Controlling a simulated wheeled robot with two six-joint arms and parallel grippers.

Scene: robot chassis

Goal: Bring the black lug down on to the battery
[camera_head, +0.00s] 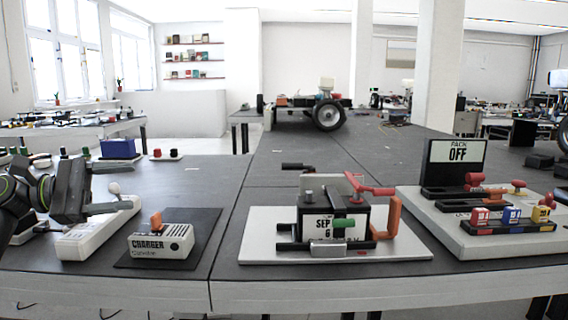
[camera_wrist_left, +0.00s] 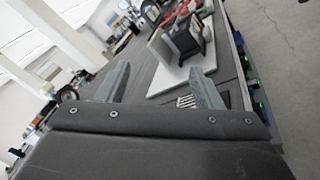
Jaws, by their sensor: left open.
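The battery (camera_head: 349,223) is a black block with a white "SEP 6" label, standing on a pale tray (camera_head: 410,248) in the middle of the head view. It also shows in the left wrist view (camera_wrist_left: 187,40). A black bar-like piece (camera_head: 297,167), possibly the black lug, shows above and behind the battery's left side. I cannot tell whether it touches the battery. Other black handles stick out at the battery's left. A red lug-like piece (camera_head: 369,189) is at its upper right. My left gripper (camera_head: 124,198) is open and empty, well left of the battery. My right gripper is not in view.
A charger box (camera_head: 160,241) with an orange knob sits on a dark mat between my left gripper and the battery. A white strip (camera_head: 90,236) lies beneath the gripper. At right, a pale board (camera_head: 436,217) holds a "PACK OFF" sign (camera_head: 453,165) and coloured blocks.

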